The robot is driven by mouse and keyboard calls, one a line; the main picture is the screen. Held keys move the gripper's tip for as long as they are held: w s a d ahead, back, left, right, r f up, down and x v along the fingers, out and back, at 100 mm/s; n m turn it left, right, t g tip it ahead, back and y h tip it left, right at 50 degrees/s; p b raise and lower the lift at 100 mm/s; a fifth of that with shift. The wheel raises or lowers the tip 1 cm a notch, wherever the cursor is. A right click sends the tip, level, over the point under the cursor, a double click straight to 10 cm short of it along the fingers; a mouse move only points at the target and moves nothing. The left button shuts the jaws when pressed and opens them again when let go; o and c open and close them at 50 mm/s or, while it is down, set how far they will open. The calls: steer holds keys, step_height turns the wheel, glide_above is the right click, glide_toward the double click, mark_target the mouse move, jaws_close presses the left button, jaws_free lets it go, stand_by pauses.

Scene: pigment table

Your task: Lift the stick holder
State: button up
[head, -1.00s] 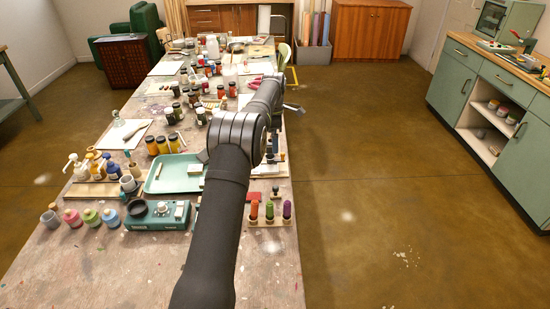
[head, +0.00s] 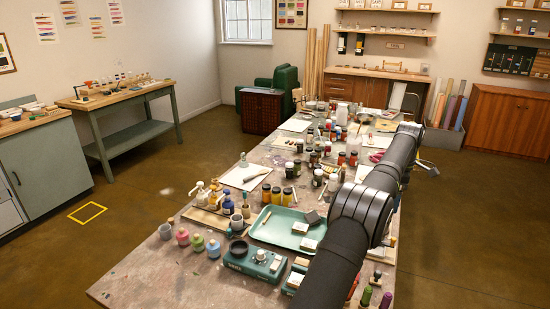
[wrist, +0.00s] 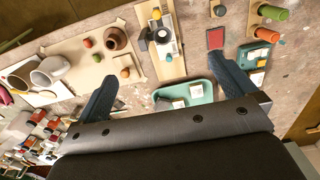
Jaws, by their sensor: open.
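The stick holder shows at the bottom right edge of the head view as a green stick (head: 366,296) and a purple stick (head: 386,300) beside my arm. Its base is cut off or hidden there. In the head view the gripper cannot be made out.
A green tray (head: 262,228) with small blocks and a teal device (head: 238,260) stand left of my arm. Paint jars (head: 276,194) crowd the table. In the wrist view, a red pad (wrist: 215,38) and a grey device (wrist: 160,36) lie near the fingers.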

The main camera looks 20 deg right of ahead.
mark_target(393, 239)
steer(key=shift+f, duration=0.1)
steer(key=c, duration=1.3)
steer(key=s+a+f+g+h, duration=0.4)
steer(key=s+f+g+h, duration=0.2)
steer(key=g+h, duration=0.1)
steer(key=shift+c, duration=0.2)
steer(key=w+a+f+n+t+h, duration=0.2)
steer(key=a+n+t+h, duration=0.15)
steer(key=a+n, duration=0.2)
steer(key=w+a+f+n+t+h, duration=0.2)
steer(key=a+f+n+t+h, duration=0.15)
steer(key=a, duration=0.35)
steer(key=shift+y, duration=0.4)
steer(key=x, duration=1.1)
steer(key=r+x, duration=0.1)
steer(key=x, duration=0.5)
steer(key=shift+d+f, duration=0.1)
steer(key=shift+d, duration=0.2)
steer(key=shift+c, duration=0.2)
jaws_close()
